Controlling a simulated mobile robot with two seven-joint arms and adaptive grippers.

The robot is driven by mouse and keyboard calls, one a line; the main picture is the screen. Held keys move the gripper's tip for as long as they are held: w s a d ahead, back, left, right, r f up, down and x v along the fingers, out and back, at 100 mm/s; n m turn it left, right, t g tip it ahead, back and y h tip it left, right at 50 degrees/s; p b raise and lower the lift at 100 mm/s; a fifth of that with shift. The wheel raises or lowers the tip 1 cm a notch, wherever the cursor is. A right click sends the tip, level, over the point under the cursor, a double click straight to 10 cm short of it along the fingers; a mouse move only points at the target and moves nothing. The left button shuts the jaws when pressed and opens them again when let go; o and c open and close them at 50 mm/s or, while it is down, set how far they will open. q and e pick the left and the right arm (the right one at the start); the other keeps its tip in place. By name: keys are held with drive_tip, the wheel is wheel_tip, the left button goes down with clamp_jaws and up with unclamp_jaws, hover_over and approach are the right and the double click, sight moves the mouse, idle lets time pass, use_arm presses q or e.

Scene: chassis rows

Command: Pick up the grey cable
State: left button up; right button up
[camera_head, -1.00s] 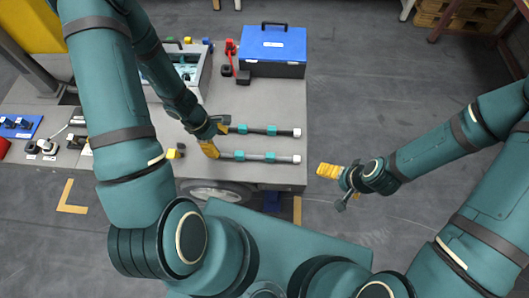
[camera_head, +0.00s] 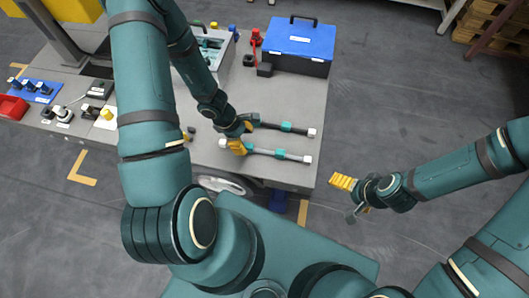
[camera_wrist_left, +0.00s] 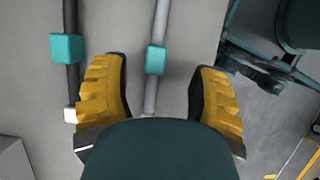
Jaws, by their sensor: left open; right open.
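The grey cable (camera_head: 268,152) lies on the grey table top, with a teal sleeve and white ends. A black cable (camera_head: 270,126) lies parallel behind it. My left gripper (camera_head: 240,137) is open over the left part of the cables. In the left wrist view, the grey cable (camera_wrist_left: 152,95) runs between the yellow fingers of my left gripper (camera_wrist_left: 160,95), apart from both. The black cable (camera_wrist_left: 71,85) passes outside the left finger there. The height of the fingertips above the table is unclear. My right gripper (camera_head: 350,190) is open and empty, off the table's right side.
A blue case (camera_head: 298,45) stands at the back right of the table, with a red item (camera_head: 256,38) beside it. A grey bin (camera_head: 215,50) is behind my left arm. Small parts and a red tray (camera_head: 12,107) lie at left.

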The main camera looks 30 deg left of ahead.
sight(251, 146)
use_arm(q)
drive_tip(key=b+x, duration=0.2)
drive_tip(key=x, duration=0.2)
drive_tip(key=shift+w+f, duration=0.15)
drive_tip(key=shift+w, duration=0.1)
drive_tip(key=shift+d+f+b, duration=0.3)
drive_tip(key=shift+f+b, duration=0.15)
drive_tip(key=shift+b, duration=0.1)
drive_tip(key=shift+r, duration=0.1)
clamp_jaws()
